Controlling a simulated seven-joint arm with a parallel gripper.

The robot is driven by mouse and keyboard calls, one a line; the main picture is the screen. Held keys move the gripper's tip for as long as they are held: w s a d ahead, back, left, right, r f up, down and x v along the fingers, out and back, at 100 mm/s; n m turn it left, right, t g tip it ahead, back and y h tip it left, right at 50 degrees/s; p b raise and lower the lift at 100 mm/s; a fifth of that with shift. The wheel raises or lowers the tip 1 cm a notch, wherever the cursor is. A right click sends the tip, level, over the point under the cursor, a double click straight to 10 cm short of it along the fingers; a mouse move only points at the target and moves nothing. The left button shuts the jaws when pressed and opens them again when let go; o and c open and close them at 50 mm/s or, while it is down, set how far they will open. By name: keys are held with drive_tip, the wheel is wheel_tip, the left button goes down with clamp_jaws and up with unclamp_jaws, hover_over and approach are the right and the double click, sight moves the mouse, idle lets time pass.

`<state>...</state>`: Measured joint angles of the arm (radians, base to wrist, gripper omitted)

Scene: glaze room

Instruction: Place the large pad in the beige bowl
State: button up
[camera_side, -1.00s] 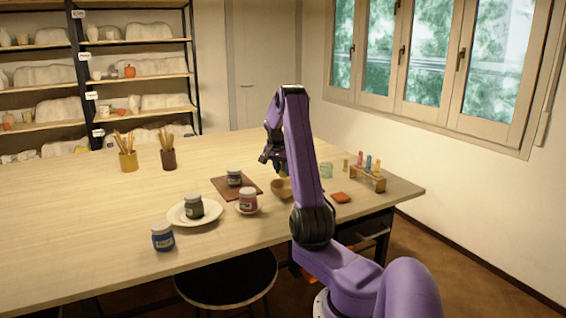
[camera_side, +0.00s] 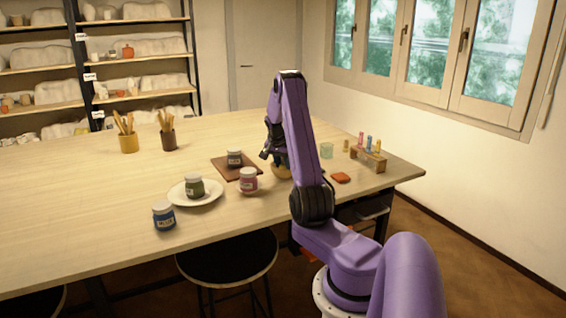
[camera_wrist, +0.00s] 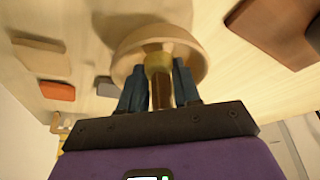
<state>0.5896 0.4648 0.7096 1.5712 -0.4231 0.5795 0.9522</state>
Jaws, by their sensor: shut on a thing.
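The beige bowl (camera_side: 281,172) stands on the table, partly hidden by my arm; in the wrist view it shows with its opening (camera_wrist: 128,48) just beyond the fingers. My gripper (camera_side: 266,152) is over the bowl. In the wrist view my gripper (camera_wrist: 158,88) is shut on a narrow yellow-brown piece (camera_wrist: 158,66). Its far end overlaps the bowl's opening; I cannot tell whether it touches the bottom, or whether it is a pad. A large flat tan pad (camera_wrist: 40,60) lies apart at the left of the wrist view, beside a smaller orange pad (camera_wrist: 57,90).
A brown board (camera_side: 224,165) with a dark jar (camera_side: 235,158) is left of the bowl. A pink jar (camera_side: 249,180) and a white plate (camera_side: 212,196) with a green jar are nearer.

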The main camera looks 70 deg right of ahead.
sight(283, 166)
drive_tip(key=o, duration=1.1)
drive_tip(key=shift+r, duration=0.1)
drive_tip(key=shift+r, duration=3.4)
